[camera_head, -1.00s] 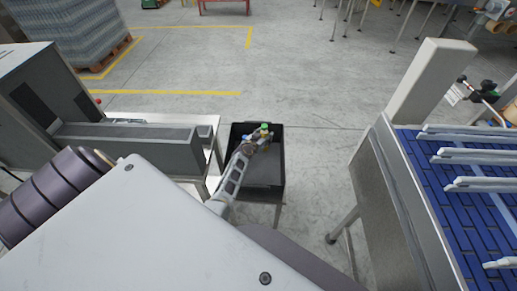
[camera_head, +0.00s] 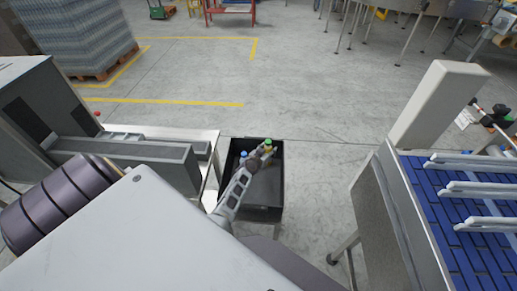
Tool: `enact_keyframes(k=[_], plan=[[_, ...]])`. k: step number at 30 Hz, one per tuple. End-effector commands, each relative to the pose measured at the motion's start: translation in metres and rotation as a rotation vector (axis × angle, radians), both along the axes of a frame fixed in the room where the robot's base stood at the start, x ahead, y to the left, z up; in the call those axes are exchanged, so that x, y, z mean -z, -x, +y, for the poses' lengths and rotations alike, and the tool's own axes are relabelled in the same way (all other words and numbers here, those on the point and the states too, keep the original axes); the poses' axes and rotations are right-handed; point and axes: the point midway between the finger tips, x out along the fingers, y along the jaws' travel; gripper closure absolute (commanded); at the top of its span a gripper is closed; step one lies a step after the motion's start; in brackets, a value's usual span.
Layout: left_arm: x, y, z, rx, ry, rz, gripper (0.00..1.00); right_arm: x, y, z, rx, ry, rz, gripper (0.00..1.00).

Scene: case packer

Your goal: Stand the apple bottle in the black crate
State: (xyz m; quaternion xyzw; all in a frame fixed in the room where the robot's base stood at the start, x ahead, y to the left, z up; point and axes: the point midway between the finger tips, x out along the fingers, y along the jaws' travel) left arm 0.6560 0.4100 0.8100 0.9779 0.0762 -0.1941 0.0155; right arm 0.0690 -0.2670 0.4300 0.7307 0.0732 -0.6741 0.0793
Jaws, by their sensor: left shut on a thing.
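The black crate (camera_head: 277,190) stands on a low stand in the middle of the head view. My left gripper (camera_head: 259,153) reaches over it from the lower left, near its far wall. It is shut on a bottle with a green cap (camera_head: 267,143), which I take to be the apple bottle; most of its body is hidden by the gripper. I cannot tell whether the bottle touches the crate floor. A blue-capped bottle (camera_head: 244,155) shows to the left of the gripper, at the crate's far left corner. My right gripper is not in view.
A grey machine with a metal table (camera_head: 205,137) stands close to the crate's left. A blue conveyor (camera_head: 440,205) with white rails stands to the right, with a pale post (camera_head: 436,105) at its far end. The floor beyond the crate is clear.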

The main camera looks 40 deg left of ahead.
Motion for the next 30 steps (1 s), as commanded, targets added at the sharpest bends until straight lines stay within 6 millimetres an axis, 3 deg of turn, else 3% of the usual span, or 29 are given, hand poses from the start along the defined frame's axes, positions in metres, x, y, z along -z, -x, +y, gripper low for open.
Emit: enact_keyframes(k=[13, 23, 30], plan=[[0.008, -0.005, -0.003, 0.007, -0.001, -0.01, 0.85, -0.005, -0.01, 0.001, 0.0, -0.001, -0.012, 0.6], [0.025, 0.001, 0.002, 0.001, -0.005, 0.003, 0.85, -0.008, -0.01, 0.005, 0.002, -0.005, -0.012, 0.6], [0.039, -0.002, -0.001, 0.003, -0.002, -0.001, 0.85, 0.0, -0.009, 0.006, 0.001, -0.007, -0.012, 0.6]])
